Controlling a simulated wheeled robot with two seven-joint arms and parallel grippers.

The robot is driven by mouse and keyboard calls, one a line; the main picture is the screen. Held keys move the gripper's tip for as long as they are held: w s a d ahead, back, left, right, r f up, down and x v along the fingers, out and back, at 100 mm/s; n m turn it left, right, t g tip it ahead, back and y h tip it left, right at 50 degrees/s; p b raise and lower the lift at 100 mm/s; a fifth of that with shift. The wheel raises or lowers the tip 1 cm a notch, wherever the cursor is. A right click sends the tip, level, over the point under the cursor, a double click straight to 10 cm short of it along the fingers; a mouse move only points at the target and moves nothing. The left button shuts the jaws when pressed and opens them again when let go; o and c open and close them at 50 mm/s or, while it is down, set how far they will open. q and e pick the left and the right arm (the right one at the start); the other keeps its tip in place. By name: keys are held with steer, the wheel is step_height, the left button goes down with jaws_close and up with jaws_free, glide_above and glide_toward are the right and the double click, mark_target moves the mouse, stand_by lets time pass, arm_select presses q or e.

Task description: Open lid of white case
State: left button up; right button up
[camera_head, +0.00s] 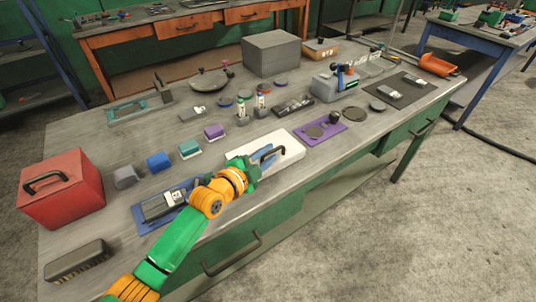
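The white case (291,146) lies flat near the front edge of the workbench, and its lid looks closed. A dark handle (273,153) stands at its middle. My gripper and wrist hide the case's left front part. My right gripper is not in view.
A red box (75,200) with a black handle stands at the bench's left end. A blue mat with a grey device (160,205) lies left of my arm. A purple tray (309,137) lies close right of the case. A large grey box (271,53) stands at the back.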

arm_select(q)
steer(key=shift+w+d+f, duration=0.1)
steer(key=shift+w, duration=0.15)
steer(key=shift+s+r, duration=0.2)
steer(key=shift+s, duration=0.05)
steer(key=shift+c, duration=0.5)
jaws_close()
stand_by(0.6)
